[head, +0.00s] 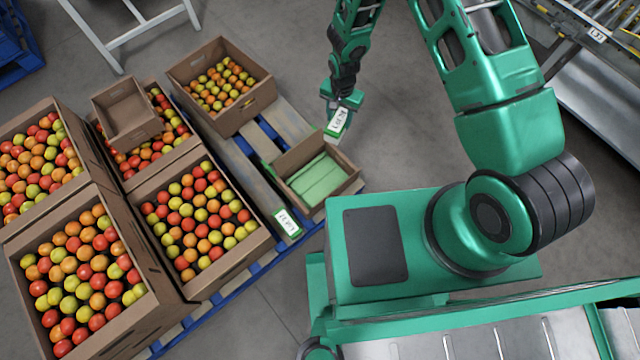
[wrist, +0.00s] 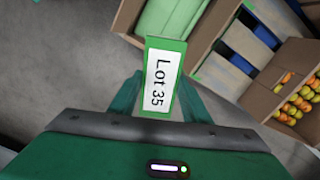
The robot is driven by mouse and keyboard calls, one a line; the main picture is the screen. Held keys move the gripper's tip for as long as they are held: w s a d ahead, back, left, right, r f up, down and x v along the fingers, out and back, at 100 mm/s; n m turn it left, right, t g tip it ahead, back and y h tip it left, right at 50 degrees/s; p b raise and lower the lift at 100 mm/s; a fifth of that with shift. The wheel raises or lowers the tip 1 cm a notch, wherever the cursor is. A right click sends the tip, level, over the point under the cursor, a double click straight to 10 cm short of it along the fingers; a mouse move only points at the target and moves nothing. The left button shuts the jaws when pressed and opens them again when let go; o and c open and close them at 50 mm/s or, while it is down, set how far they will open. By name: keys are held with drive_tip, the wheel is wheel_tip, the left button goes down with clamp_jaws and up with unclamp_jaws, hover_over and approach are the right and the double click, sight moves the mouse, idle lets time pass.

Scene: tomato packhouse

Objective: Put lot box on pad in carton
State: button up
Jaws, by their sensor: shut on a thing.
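My gripper (head: 342,101) is shut on a white and green lot box (head: 338,121), which it holds just beyond the far edge of a small brown carton (head: 300,155). In the wrist view the held lot box (wrist: 160,82) reads "Lot 35" and stands out between the fingers (wrist: 158,100). Green pads (head: 316,181) lie on the carton's floor; the carton (wrist: 206,32) and pad (wrist: 172,14) also show at the top of the wrist view. Another labelled green and white box (head: 287,222) lies on the pallet beside the carton; its number is hard to read.
Several large cartons of tomatoes (head: 200,215) stand left of the small carton on a blue pallet (head: 262,262). An empty small box (head: 127,112) sits atop one. A conveyor (head: 590,45) is at the upper right. Grey floor (head: 290,60) is open behind the carton.

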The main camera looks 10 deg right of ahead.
drive_tip(key=s+a+f+m, duration=0.2)
drive_tip(key=s+a+f, duration=0.25)
drive_tip(key=f, duration=0.35)
drive_tip(key=s+a+f+m, duration=0.3)
drive_tip(key=s+f, duration=0.3)
drive_tip(key=f, duration=0.2)
approach(321, 185)
drive_tip(key=shift+f, duration=1.25)
drive_tip(key=o, duration=1.2)
wheel_tip(321, 185, up, 12)
